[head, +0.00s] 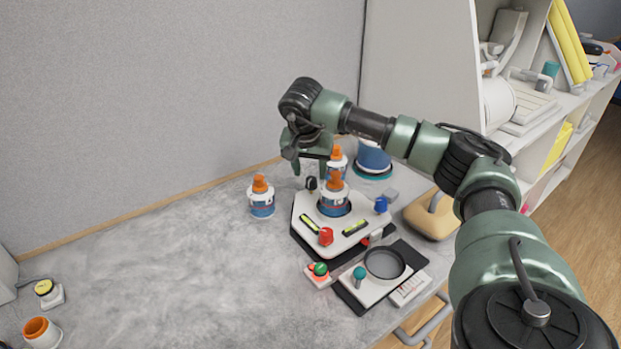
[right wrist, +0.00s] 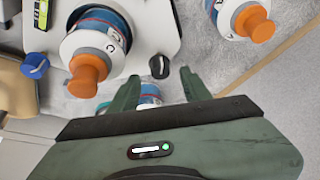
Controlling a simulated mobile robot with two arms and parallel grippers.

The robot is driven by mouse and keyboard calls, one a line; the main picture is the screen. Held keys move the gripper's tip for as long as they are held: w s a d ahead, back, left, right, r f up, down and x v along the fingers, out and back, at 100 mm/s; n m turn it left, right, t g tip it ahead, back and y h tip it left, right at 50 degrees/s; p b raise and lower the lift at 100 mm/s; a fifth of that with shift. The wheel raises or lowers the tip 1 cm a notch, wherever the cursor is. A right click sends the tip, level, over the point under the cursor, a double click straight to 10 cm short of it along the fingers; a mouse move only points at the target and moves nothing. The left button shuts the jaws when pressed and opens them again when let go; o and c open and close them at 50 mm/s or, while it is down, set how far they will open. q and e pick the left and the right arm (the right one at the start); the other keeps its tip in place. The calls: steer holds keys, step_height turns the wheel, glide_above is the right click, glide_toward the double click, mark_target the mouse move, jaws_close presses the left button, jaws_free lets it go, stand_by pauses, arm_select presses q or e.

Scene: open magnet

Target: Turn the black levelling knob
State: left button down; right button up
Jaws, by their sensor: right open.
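The black levelling knob (head: 311,183) stands at the back left corner of the white levelling platform (head: 352,242). In the right wrist view the black knob (right wrist: 158,67) shows just beyond and between the tips of my right gripper (right wrist: 160,80). The fingers are open, one on each side, and I see no contact with the knob. In the head view my right gripper (head: 311,165) points down over that back corner. A white and blue bottle with an orange cap (head: 334,194) stands on the platform. My left gripper is not in view.
The platform also carries a red knob (head: 326,236), a blue knob (head: 381,205) and two level vials. One orange-capped bottle (head: 261,198) stands left of it, another (head: 337,160) behind. A scale (head: 375,285) lies in front. The table's left is mostly clear.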

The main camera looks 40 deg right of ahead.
mark_target(311, 180)
steer(key=shift+x, duration=1.95)
jaws_close()
steer(key=shift+m+p, duration=0.3)
steer(key=shift+p, duration=0.1)
